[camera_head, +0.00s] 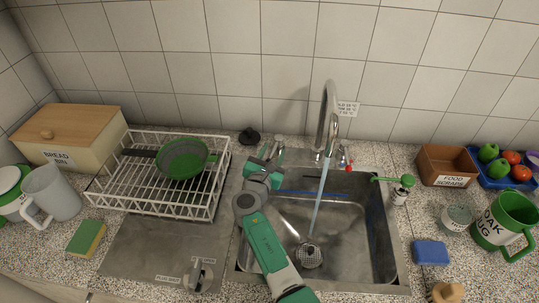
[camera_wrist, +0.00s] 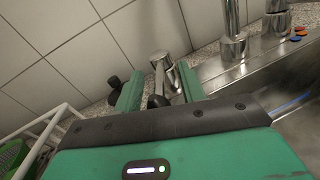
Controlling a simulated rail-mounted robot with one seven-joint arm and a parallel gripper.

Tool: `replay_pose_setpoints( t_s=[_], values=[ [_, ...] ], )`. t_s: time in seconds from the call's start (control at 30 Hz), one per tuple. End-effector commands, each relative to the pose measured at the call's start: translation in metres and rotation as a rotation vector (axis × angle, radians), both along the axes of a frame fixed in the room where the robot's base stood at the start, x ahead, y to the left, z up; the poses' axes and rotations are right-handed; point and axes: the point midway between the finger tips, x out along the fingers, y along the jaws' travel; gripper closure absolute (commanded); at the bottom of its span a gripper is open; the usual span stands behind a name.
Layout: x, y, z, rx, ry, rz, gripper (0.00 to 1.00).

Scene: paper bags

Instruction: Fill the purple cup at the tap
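My gripper (camera_head: 265,157) is at the sink's back left corner, left of the spout. In the wrist view its two green fingers (camera_wrist: 160,92) are apart, with a chrome tap fitting (camera_wrist: 168,72) showing between and beyond them. I cannot tell if a finger touches that fitting. The tap's base (camera_wrist: 233,45) shows to the right.
A white dish rack (camera_head: 165,205) holding a green pan (camera_head: 183,158) stands left of my arm.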

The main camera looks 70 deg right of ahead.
Motion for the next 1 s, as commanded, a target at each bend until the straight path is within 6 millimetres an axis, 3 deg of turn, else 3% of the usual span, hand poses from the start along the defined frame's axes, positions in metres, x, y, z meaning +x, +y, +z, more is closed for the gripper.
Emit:
replay_pose_setpoints(
  t_s=[0.27,0.7,1.0],
  values=[
    [0.000,0.001,0.000,0.000,0.000,0.001,0.57],
    [0.000,0.072,0.001,0.000,0.001,0.002,0.57],
    [0.000,0.078,0.000,0.000,0.000,0.001,0.57]
  ],
)
